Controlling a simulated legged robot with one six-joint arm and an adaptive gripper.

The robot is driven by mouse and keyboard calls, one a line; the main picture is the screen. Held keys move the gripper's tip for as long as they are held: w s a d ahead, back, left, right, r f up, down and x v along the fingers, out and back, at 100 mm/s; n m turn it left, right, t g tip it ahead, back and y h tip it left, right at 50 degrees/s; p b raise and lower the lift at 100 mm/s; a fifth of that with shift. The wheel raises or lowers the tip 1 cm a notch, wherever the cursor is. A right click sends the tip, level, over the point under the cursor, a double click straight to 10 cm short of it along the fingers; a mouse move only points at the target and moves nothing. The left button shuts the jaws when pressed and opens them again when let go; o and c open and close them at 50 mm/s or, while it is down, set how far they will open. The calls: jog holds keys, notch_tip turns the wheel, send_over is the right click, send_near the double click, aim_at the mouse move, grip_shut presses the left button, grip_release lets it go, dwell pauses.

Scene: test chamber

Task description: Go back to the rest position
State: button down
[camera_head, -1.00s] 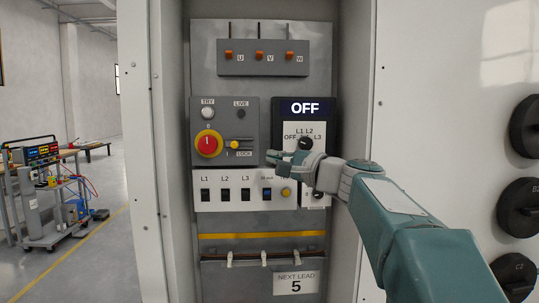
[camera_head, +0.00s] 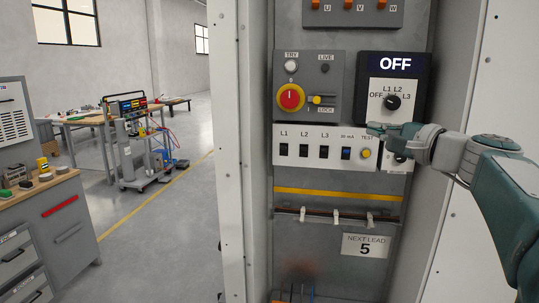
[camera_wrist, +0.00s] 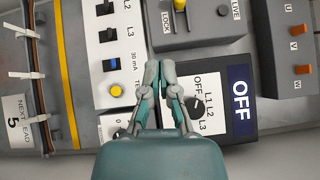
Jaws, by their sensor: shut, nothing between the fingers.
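My gripper (camera_head: 384,129) is shut and empty in front of the cabinet panel, beside the yellow TEST button (camera_head: 366,153). In the wrist view its fingertips (camera_wrist: 159,66) are together, pointing at the panel between the white switch strip and the dark OFF display box. The display (camera_head: 395,64) reads OFF. The selector knob (camera_head: 393,102) below it, marked OFF, L1, L2 and L3, also shows in the wrist view (camera_wrist: 197,107). The red rotary switch on its yellow base (camera_head: 291,97) is to the left. My gripper and wrist partly hide the lower right of the strip.
The open cabinet (camera_head: 232,150) has a side wall on each side of the panel. A drawer bench (camera_head: 50,215) with small items stands at the left. A cart (camera_head: 140,150) with instruments stands farther back. Open floor with a yellow line lies between them and the cabinet.

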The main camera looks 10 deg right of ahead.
jog(key=s+a+f+n+g+h, duration=0.2)
jog(key=s+a+f+n+g, duration=0.2)
jog(key=s+a+f, duration=0.45)
jog(key=s+a+f+n+g+h, duration=0.1)
jog(key=s+a+f+n+g, duration=0.3)
jog(key=f, duration=0.7)
jog(key=s+d+f+n+g+h, duration=0.1)
jog(key=s+f+n+h, duration=0.4)
jog(key=s+f, duration=0.6)
jog(key=shift+s+f+g+h, duration=0.3)
jog(key=shift+g+h, duration=0.1)
jog(key=shift+g, duration=0.5)
jog(key=shift+d, duration=0.15)
